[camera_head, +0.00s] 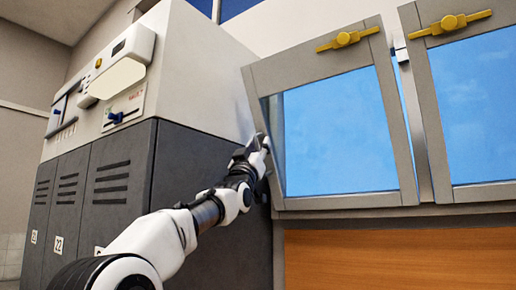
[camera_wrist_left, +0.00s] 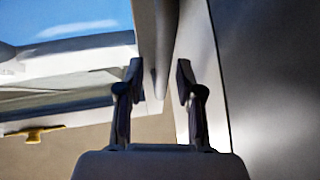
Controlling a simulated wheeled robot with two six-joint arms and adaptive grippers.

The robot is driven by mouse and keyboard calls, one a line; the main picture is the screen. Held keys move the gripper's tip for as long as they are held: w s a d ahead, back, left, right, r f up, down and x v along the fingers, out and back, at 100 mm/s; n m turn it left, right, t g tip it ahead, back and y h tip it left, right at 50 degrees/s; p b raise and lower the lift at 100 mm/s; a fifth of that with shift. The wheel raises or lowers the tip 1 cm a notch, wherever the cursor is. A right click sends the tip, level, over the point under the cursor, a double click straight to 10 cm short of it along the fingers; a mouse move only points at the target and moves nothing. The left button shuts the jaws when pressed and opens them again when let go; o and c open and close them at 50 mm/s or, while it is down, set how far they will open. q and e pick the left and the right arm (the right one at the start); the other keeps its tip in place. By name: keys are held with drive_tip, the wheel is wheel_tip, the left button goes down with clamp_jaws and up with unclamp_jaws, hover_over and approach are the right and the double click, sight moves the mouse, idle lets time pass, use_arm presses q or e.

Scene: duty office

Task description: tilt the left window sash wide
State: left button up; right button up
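The left window sash (camera_head: 395,135) is a grey frame with blue-looking glass and a yellow handle (camera_head: 347,38) on its top rail. It leans out of its frame at the top. My left gripper (camera_head: 262,143) is at the sash's left side edge, below mid-height. In the left wrist view, the fingers of my left gripper (camera_wrist_left: 160,80) are spread apart, with the grey sash edge (camera_wrist_left: 146,30) running between them. Whether either finger touches it, I cannot tell. A yellow handle (camera_wrist_left: 35,134) shows at the lower left there. My right gripper is not in view.
A tall dark grey locker block (camera_head: 105,190) with a white cabinet (camera_head: 195,60) above stands close on the left of the window. A second sash (camera_head: 475,100) with a yellow handle is on the right. Wood panelling (camera_head: 400,258) lies below the sill.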

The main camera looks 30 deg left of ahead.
use_arm(q)
drive_tip(key=shift+s+f, duration=0.3)
drive_tip(key=shift+f, duration=0.2)
drive_tip(key=v, duration=0.6)
drive_tip(key=shift+s, duration=0.2)
drive_tip(key=shift+d+f, duration=0.1)
drive_tip(key=shift+f, duration=0.05)
